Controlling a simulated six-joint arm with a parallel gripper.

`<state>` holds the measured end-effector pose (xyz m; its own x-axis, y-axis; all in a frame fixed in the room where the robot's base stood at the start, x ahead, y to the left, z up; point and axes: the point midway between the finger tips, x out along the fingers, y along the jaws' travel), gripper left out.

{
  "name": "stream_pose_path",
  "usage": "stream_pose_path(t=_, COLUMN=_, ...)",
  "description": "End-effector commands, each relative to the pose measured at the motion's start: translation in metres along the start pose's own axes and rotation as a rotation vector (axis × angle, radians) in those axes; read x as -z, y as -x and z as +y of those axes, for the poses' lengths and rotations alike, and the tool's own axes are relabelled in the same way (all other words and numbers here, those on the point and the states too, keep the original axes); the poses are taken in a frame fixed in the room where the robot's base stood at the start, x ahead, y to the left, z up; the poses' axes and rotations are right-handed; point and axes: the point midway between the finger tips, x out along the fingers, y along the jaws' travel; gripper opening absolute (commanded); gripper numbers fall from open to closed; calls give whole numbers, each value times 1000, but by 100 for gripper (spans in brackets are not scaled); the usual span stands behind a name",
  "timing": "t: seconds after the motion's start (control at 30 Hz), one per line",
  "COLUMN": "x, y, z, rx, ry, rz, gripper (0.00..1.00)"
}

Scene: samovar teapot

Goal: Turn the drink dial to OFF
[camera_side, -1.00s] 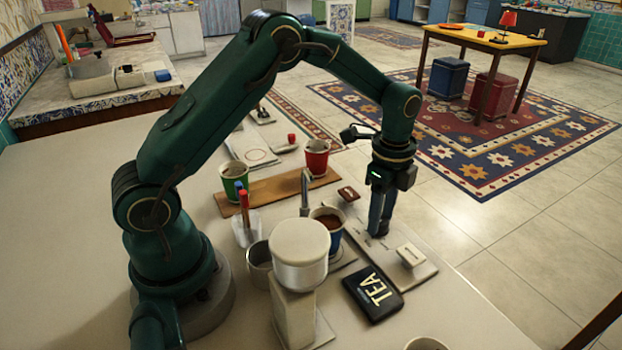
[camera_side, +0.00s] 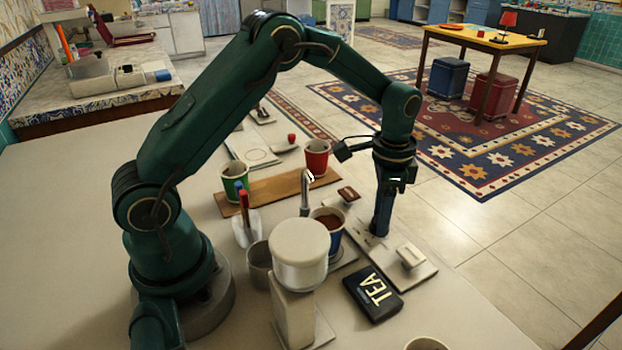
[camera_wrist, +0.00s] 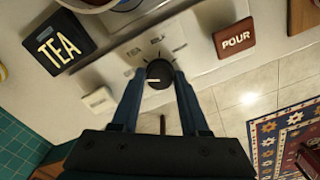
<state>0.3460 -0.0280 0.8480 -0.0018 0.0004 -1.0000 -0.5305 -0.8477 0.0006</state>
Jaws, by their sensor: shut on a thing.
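The drink dial (camera_wrist: 159,71) is a round dark knob with a white pointer line, seen in the wrist view. The line points left in that picture. Small faint labels and tick marks sit on the pale panel (camera_wrist: 197,62) around it; one looks like TEA, and I cannot make out an OFF mark. My gripper (camera_wrist: 158,78) is shut on the dial, one finger on each side. In the side view my gripper (camera_side: 380,232) points straight down onto the panel (camera_side: 424,275), and its fingers hide the dial.
A brown POUR button (camera_side: 348,194) and a white block (camera_side: 410,256) flank the dial on the panel. A black TEA box (camera_side: 373,292) lies in front. A blue cup with brown contents (camera_side: 335,237) stands close left of my gripper, by the samovar (camera_side: 299,255).

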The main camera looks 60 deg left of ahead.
Motion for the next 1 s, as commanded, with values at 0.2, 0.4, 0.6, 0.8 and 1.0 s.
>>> stream_pose_path(t=0.2, x=2, y=0, z=0, rx=0, ry=113, rz=7, gripper=0)
stream_pose_path(t=0.4, x=2, y=1, z=0, rx=1, ry=167, rz=8, gripper=0)
stream_pose_path(t=0.6, x=2, y=1, z=0, rx=1, ry=183, rz=8, gripper=0)
stream_pose_path(t=0.8, x=2, y=1, z=0, rx=1, ry=184, rz=9, gripper=0)
stream_pose_path(t=1.0, x=2, y=1, z=0, rx=1, ry=184, rz=8, gripper=74)
